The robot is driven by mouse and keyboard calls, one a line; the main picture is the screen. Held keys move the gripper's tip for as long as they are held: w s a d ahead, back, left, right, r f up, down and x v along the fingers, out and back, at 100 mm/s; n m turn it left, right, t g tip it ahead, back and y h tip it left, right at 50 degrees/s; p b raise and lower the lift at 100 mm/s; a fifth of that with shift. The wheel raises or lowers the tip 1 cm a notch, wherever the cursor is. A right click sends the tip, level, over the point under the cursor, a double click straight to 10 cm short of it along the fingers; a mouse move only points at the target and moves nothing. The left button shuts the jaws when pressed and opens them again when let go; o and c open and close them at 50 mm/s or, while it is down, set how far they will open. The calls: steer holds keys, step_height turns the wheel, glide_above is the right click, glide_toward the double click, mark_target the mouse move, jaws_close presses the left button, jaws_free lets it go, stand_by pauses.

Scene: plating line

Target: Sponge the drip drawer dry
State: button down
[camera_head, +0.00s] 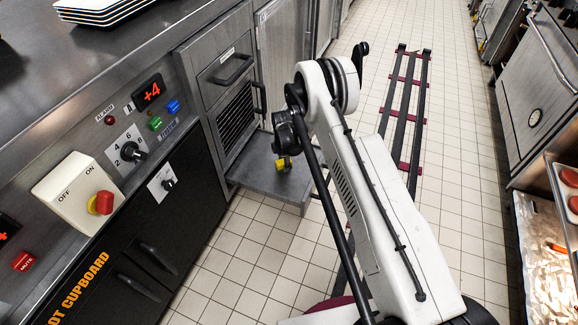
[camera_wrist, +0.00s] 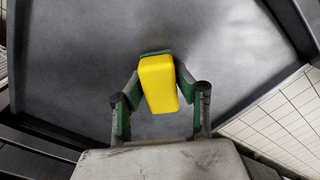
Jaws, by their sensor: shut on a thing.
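The drip drawer (camera_head: 262,186) is a shallow grey metal tray pulled out low from the cabinet on the left. In the wrist view, the drawer floor (camera_wrist: 225,50) fills most of the picture, with darker patches that I cannot surely call wet. A yellow sponge (camera_wrist: 158,84) with a green edge is between the fingers of my gripper (camera_wrist: 156,92), which is shut on it. In the head view, the sponge (camera_head: 283,164) shows small over the drawer. I cannot tell whether it touches the drawer floor. My arm hides part of the drawer's right side.
A louvred cabinet front (camera_head: 232,95) stands directly behind the drawer. A control panel (camera_head: 128,150) with knobs and buttons is at the left, above the hot cupboard (camera_head: 125,255). Dark rails (camera_head: 405,110) run along the tiled floor. Ovens and a food counter line the right side.

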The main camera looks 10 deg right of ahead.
mark_target(271, 164)
steer(key=shift+w+a, duration=0.55)
steer(key=shift+a, duration=0.3)
steer(key=shift+w+a, duration=0.5)
steer(key=shift+a, duration=0.3)
steer(key=shift+w+a, duration=0.55)
steer(key=shift+a, duration=0.3)
step_height(271, 164, up, 8)
steer(key=p, duration=0.2)
steer(key=shift+r, duration=0.1)
